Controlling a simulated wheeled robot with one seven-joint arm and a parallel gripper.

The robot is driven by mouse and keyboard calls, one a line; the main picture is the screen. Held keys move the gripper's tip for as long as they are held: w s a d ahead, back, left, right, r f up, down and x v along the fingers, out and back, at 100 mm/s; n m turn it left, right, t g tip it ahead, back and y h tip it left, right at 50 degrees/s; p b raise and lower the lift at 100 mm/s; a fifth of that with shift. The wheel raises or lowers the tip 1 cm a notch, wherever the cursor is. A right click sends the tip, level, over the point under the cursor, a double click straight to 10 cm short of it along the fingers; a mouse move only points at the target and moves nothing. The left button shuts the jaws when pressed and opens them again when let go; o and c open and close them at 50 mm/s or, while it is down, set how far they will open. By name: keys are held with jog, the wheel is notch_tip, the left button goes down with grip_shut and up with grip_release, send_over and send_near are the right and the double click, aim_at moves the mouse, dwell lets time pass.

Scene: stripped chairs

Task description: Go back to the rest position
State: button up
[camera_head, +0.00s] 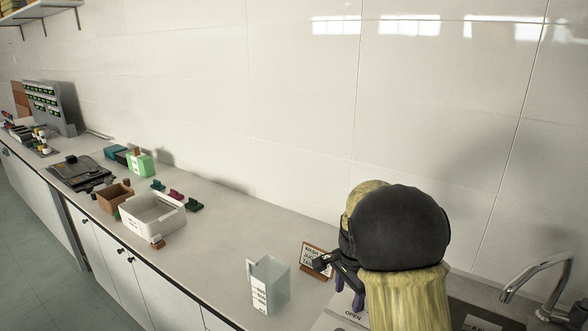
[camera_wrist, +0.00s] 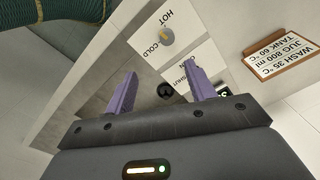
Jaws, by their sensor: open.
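My gripper (camera_wrist: 160,95) is open and empty in the wrist view, its two purple fingers apart. Below it are white panels marked HOT, COLD and SHUT, with a grey and yellow knob (camera_wrist: 167,36) and a black knob (camera_wrist: 166,91). In the head view my arm, with its black and yellowish covering, stands at the right in front of the sink area. My gripper shows there only in part, just right of a clear measuring jug (camera_head: 268,287). The jug stands upright on the counter, apart from the gripper.
A wood-framed sign (camera_head: 317,261) reading WASH and JUG stands behind the jug. A metal faucet (camera_head: 540,277) is at the far right. Left along the counter are a white bin (camera_head: 152,222), a brown box (camera_head: 114,197), small coloured clips and a dark tray (camera_head: 80,172).

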jog(key=s+n+t, duration=0.2)
jog(key=s+n, duration=1)
jog(key=s, duration=0.6)
jog(key=shift+s+n, duration=0.4)
jog(key=shift+c, duration=0.2)
dwell(0.4)
jog(key=c, duration=0.3)
jog(key=shift+w, duration=0.1)
jog(key=shift+c, duration=0.3)
